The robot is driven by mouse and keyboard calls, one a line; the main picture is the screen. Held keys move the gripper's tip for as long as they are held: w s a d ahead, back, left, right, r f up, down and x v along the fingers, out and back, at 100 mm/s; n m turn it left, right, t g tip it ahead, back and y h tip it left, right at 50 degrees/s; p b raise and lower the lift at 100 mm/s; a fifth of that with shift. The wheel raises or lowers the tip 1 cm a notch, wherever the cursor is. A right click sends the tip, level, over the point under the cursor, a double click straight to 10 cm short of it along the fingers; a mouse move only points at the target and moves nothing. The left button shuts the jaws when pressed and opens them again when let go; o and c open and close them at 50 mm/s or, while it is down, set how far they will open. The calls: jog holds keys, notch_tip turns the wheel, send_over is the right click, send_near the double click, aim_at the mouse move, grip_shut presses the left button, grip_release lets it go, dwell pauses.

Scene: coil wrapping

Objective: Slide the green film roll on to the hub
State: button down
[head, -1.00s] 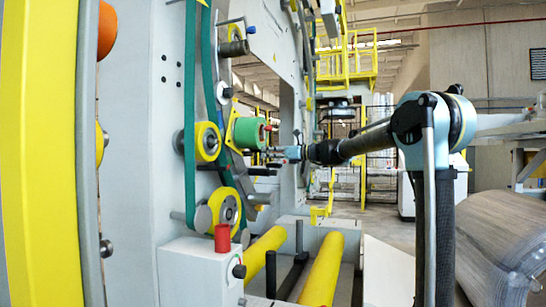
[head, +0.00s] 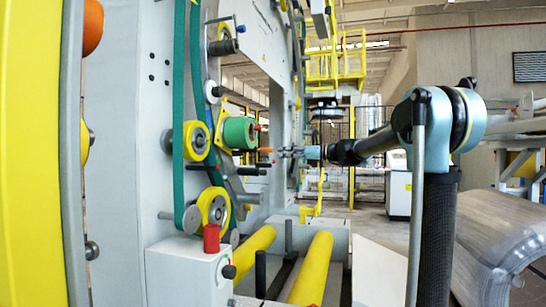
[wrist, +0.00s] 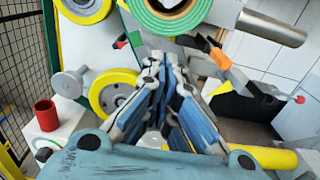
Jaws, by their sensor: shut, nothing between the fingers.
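The green film roll (head: 238,132) sits at the machine's face, in front of a yellow bracket plate, with its axis roughly level. In the wrist view its striped green end (wrist: 150,22) shows at the top edge, cut off by the frame. The hub is largely hidden by the roll; I cannot tell how far the roll is on it. My gripper (head: 280,152) is to the right of the roll and a little lower, apart from it. In the wrist view my gripper (wrist: 163,62) has its fingers drawn together, empty, just below the roll's end.
Yellow-rimmed rollers (head: 197,141) and a green belt (head: 179,100) lie left of the roll. A red cup-like cylinder (head: 211,238) stands on a grey box. An orange-tipped part (wrist: 202,43) is close right of the fingers.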

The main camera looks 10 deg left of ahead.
jog(key=a+n+g, duration=0.1)
jog(key=a+g, duration=0.1)
jog(key=a, duration=0.8)
jog(key=shift+w+a+r, duration=0.25)
jog(key=shift+w+a, duration=0.05)
jog(key=shift+w, duration=0.15)
dwell(0.3)
jog(key=shift+a+r, duration=0.1)
jog(key=shift+a, duration=0.75)
jog(key=shift+d, duration=0.1)
